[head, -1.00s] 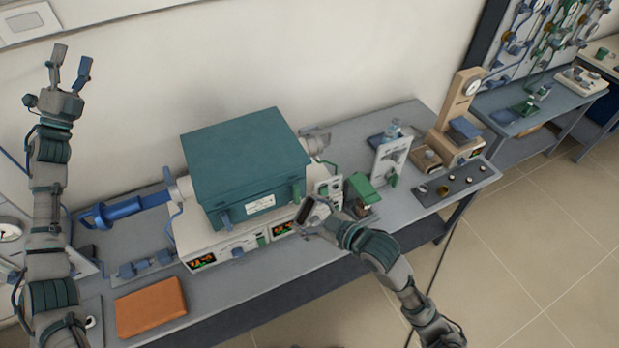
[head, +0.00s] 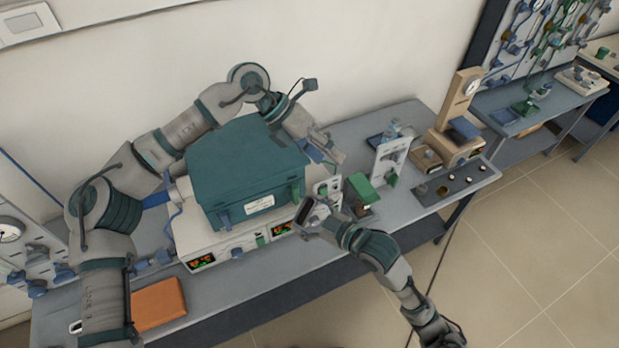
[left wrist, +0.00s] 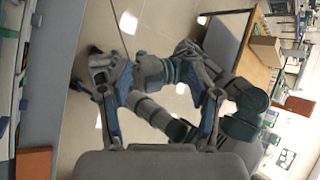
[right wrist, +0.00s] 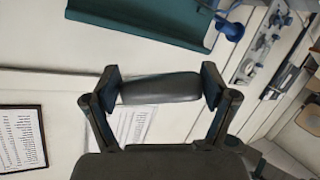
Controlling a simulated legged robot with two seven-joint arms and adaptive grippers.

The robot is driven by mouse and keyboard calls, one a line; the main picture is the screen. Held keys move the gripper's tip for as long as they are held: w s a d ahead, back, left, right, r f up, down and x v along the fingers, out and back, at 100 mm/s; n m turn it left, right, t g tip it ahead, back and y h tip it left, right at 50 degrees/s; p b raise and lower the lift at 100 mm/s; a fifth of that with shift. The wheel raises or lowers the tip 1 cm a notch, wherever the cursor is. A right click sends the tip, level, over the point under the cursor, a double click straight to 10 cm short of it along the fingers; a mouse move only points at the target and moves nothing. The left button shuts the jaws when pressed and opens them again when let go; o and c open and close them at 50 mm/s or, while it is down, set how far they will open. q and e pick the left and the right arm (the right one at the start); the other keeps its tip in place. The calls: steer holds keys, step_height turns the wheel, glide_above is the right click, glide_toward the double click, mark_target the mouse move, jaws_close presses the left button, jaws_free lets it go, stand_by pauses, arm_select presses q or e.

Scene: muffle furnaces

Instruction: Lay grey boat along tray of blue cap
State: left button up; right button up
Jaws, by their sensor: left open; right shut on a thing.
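The grey boat (right wrist: 160,88) lies crosswise between the fingertips of my right gripper (right wrist: 162,90), which is shut on it. In the head view my right gripper (head: 310,213) is in front of the furnace's right end. My left arm reaches over behind the teal furnace (head: 245,172), and my left gripper (head: 326,153) is at its far right corner. In the left wrist view the left fingers (left wrist: 160,95) are apart with nothing between them. A blue part (head: 156,200) at the furnace's left end, probably the blue cap, is mostly hidden by my left arm. I cannot make out its tray.
An orange block (head: 160,304) lies at the front left. A white upright panel (head: 390,158) and a green-topped item (head: 360,190) stand to the right.

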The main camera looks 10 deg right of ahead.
mark_target(311, 210)
steer(key=shift+d, duration=0.25)
arm_select(q)
steer(key=f+t+y, duration=0.1)
steer(key=f+y, duration=0.1)
steer(key=s+a+f+t+y, duration=0.1)
steer(key=f+y, duration=0.1)
steer(key=y, duration=0.1)
steer(key=a+f+t+y, duration=0.1)
steer(key=f+y, duration=0.1)
steer(key=y, duration=0.1)
steer(key=shift+s+a+f+n, duration=0.15)
steer(key=shift+s+a+n, duration=0.05)
steer(key=shift+s+n, duration=0.2)
steer(key=f, duration=0.7)
steer(key=a+f, duration=0.1)
steer(key=f, duration=0.2)
steer(key=shift+w+f, duration=0.1)
steer(key=shift+f, duration=0.3)
arm_select(e)
steer(key=shift+a, duration=0.3)
arm_select(q)
steer(key=shift+d+f, duration=0.35)
steer(key=shift+f, duration=0.2)
arm_select(e)
steer(key=shift+d, duration=0.3)
arm_select(q)
steer(key=shift+a, duration=0.1)
arm_select(e)
steer(key=shift+a, duration=0.1)
